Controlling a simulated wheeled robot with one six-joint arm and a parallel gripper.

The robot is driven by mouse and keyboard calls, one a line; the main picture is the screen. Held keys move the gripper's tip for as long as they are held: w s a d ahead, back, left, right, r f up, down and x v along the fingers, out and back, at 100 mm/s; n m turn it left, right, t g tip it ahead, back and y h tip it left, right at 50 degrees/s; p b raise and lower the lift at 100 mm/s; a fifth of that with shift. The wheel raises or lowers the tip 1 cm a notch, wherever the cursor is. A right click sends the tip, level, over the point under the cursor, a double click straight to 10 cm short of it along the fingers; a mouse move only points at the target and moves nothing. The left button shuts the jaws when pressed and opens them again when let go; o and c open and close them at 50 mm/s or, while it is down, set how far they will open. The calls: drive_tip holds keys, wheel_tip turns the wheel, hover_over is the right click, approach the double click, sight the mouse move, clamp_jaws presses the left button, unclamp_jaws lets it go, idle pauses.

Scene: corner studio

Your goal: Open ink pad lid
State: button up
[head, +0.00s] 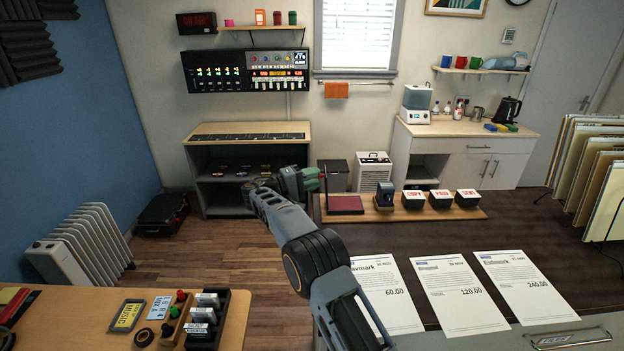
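The ink pad (345,205) is a flat dark red rectangle with a dark edge. It lies at the left end of a wooden board on the dark desk. Whether its red top is a lid or bare ink is too small to tell. My gripper (320,180) is just above and left of the pad in the picture, apart from it as seen. It is small, and its finger gap does not show clearly. A dark blue stamp (384,197) stands right of the pad. Three black blocks with red-lettered white tops (440,197) continue the row.
Three printed sheets (458,290) lie on the desk (535,245) in front of the board. Upright folders (590,170) stand at the right. A second wooden table (90,325) with small items is at lower left. A dark box (335,170) shows behind my gripper.

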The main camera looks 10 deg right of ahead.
drive_tip(key=shift+o, duration=1.2)
drive_tip(key=shift+a, duration=0.15)
drive_tip(key=r+b+v, duration=0.1)
drive_tip(key=v, duration=1.2)
drive_tip(key=shift+a+f+b, duration=0.25)
drive_tip(key=shift+f+b, duration=0.05)
drive_tip(key=shift+f, duration=0.25)
drive_tip(key=shift+s, duration=0.1)
